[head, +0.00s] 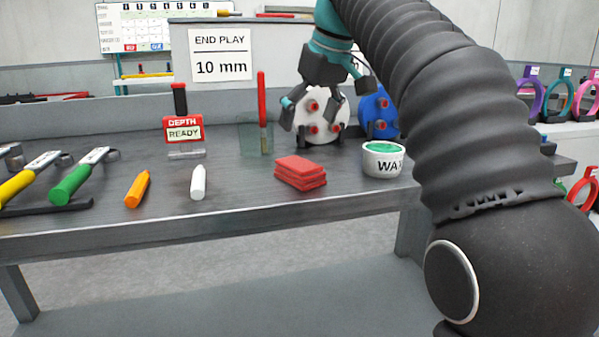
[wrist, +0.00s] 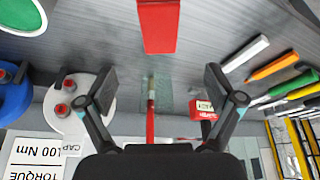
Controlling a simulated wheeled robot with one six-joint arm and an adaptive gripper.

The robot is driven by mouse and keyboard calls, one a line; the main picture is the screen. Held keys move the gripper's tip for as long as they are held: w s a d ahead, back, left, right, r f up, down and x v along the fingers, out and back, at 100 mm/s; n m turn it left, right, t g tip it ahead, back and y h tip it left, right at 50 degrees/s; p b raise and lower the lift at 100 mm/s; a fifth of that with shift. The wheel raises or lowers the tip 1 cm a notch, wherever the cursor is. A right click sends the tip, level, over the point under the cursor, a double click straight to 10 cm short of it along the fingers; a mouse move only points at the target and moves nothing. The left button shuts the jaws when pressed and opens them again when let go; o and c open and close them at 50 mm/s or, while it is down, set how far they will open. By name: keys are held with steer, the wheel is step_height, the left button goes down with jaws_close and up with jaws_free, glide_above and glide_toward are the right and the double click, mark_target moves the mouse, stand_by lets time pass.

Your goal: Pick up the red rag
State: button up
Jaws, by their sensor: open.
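The red rag (head: 301,172) is a folded, layered block lying flat on the grey workbench, near its front edge. It also shows in the wrist view (wrist: 158,26) at the top centre, partly cut off by the frame edge. My gripper (head: 312,112) hangs above the bench behind the rag, apart from it. In the wrist view my gripper (wrist: 158,82) has its two fingers spread wide with nothing held between them. The rag lies beyond the fingertips there.
A wax tub (head: 383,160) stands right of the rag; a white marker (head: 198,183) and an orange one (head: 138,189) lie left. A clear holder with a red-handled tool (head: 262,100) and a white disc (head: 318,122) stand behind. The bench (head: 240,195) is bare around the rag.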

mark_target(297, 162)
steer(key=x, duration=0.5)
steer(key=shift+w+f, duration=0.1)
steer(key=shift+f, duration=0.1)
steer(key=shift+b+x, duration=0.5)
steer(key=shift+x, duration=2.2)
steer(key=shift+f, duration=0.1)
